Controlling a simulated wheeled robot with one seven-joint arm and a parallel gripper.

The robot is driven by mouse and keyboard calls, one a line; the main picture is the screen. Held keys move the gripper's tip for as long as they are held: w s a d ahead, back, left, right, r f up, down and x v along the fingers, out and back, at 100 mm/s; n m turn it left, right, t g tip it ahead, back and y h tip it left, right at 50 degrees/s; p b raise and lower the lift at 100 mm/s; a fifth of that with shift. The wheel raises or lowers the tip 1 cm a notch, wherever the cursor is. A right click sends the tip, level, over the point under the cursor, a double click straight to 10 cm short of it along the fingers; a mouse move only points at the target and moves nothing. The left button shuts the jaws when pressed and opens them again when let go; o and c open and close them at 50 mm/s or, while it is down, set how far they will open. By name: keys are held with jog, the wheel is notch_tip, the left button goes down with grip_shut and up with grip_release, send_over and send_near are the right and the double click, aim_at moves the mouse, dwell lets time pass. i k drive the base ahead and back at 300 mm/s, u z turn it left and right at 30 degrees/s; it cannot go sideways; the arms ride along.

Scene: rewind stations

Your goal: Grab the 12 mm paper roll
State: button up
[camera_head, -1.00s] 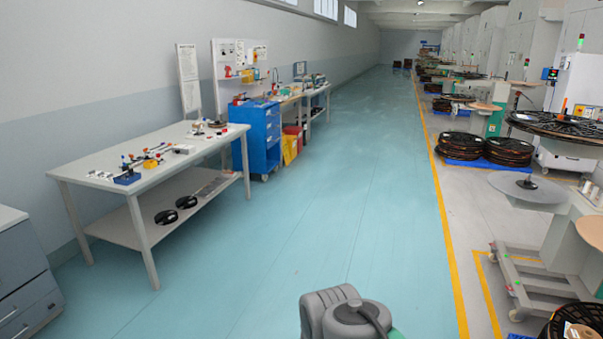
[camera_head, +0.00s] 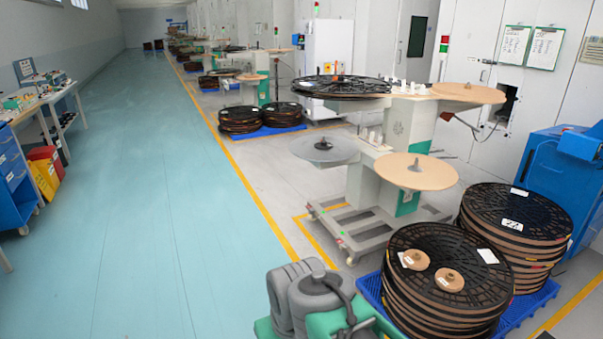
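Two small tan rolls lie on top of the front stack of black reels (camera_head: 468,297): one roll at the upper left (camera_head: 415,260) and one nearer the front (camera_head: 450,281). Both look like flat discs with a small centre hole. I cannot tell their width or which one is the 12 mm paper roll. Part of my grey and green arm shows at the bottom, left of this stack. My gripper is not in view.
The front stack stands on a blue pallet (camera_head: 372,290), with a second reel stack (camera_head: 517,212) behind it. A rewind station with tan discs (camera_head: 416,172) and a wheeled base stands behind. A blue cabinet (camera_head: 556,180) is at right. The teal floor (camera_head: 150,200) at left is clear.

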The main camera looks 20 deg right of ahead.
aim_at(415, 259)
jog(key=z, duration=0.7)
jog(key=i, duration=1.25)
jog(key=z, duration=0.45)
jog(key=i, duration=0.95)
jog(key=z, duration=0.05)
